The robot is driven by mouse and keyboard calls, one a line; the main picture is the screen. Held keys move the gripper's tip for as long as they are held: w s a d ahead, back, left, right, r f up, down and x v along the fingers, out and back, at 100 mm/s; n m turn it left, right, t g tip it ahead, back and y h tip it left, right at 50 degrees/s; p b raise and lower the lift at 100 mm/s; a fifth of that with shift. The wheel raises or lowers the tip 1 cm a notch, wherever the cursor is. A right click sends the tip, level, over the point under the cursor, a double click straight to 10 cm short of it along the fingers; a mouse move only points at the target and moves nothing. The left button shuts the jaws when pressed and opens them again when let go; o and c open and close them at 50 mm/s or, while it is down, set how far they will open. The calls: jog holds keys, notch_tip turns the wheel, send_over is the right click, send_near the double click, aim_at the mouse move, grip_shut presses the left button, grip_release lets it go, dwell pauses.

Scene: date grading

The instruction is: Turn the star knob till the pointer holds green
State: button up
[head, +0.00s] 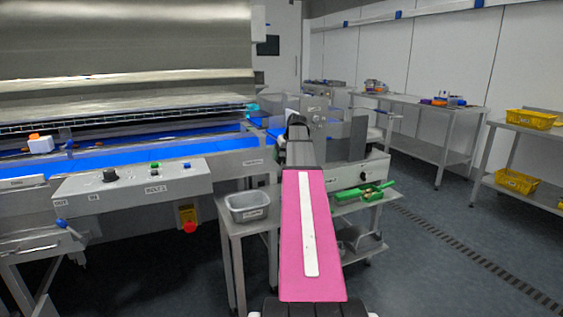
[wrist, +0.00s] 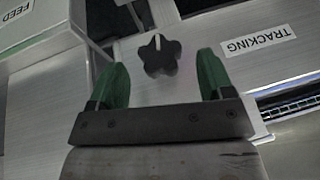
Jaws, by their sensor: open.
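The star knob (wrist: 159,56) is black and five-lobed with a white line on it. It sits on a grey metal plate beside a TRACKING label (wrist: 258,41) in the wrist view. My gripper (wrist: 163,68) is open, with one green finger on each side of the knob in the picture. Gaps show between both fingers and the knob, and nothing is held. How far the fingertips are from the plate is unclear. In the head view my arm hides the knob and gripper. I cannot make out a pointer or green zone in either view.
A FEED label (wrist: 17,11) is at the wrist view's top left. In the head view, a blue belt (head: 150,152) and control panel (head: 130,188) lie left.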

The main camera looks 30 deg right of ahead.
aim_at(283, 159)
jog(key=shift+x, duration=1.5)
jog(key=c, duration=0.9)
jog(key=shift+d+y, duration=0.2)
jog(key=shift+y, duration=0.7)
jog(key=shift+m+y, duration=0.4)
jog(key=shift+y, duration=0.5)
jog(key=o, duration=0.9)
